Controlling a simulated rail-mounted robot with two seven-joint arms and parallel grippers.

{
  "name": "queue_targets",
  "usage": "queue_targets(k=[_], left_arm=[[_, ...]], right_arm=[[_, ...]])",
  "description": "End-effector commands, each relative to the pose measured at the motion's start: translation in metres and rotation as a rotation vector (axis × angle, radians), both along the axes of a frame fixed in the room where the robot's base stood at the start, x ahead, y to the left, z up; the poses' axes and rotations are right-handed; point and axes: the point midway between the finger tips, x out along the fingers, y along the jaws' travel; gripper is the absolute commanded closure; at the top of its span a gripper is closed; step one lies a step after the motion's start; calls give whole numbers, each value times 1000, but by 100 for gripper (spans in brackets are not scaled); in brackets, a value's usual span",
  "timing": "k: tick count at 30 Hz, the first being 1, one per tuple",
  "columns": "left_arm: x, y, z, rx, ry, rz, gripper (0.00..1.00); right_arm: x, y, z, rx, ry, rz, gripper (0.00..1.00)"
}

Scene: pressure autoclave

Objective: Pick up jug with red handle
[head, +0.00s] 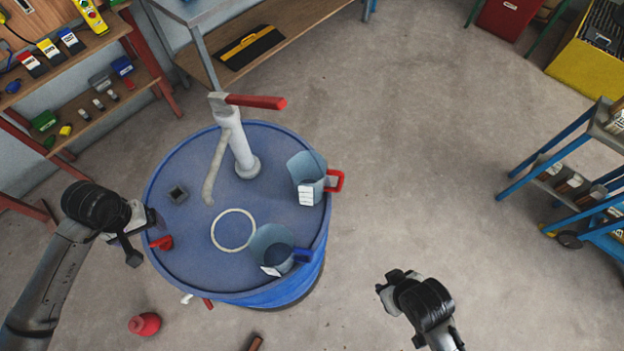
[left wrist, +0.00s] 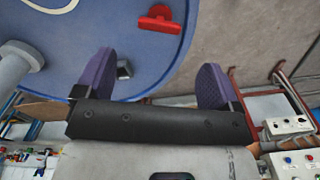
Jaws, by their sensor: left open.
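The jug with the red handle (head: 305,168) stands on the right side of the blue drum lid (head: 225,180), its red handle pointing right. A second jug with a blue handle (head: 268,242) stands nearer the front of the lid. My left gripper (head: 143,236) is at the left edge of the drum, well apart from both jugs. Its two purple-padded fingers (left wrist: 156,80) are spread and empty in the left wrist view, where neither jug shows. My right gripper (head: 388,287) is right of the drum over the floor; its fingers are too small to judge.
A white pump with a red lever (head: 238,140) rises from the lid behind the jugs. A white ring (head: 233,230) and a red piece (head: 162,243) are on the lid. A blue cart (head: 560,150) stands far right. The floor between is clear.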

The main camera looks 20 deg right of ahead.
Motion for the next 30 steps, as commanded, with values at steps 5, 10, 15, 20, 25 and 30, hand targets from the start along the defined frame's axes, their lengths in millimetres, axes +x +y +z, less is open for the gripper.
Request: queue_targets(k=[5, 10, 15, 20, 25, 30], left_arm=[[0, 0, 0, 0, 0, 0, 17], [0, 0, 0, 0, 0, 0, 29], [0, 0, 0, -3, -1, 2, 29], [8, -16, 3, -95, -52, 83, 29], [32, -65, 24, -418, -147, 366, 29], [58, -115, 73, -872, -123, 747, 29]], right_arm=[[0, -2, 0, -5, 0, 4, 57], [0, -3, 0, -9, 0, 6, 57], [0, -3, 0, -9, 0, 6, 57], [0, -2, 1, -8, 0, 6, 57], [0, -1, 4, -4, 0, 3, 57], [0, 0, 7, -1, 0, 1, 57]])
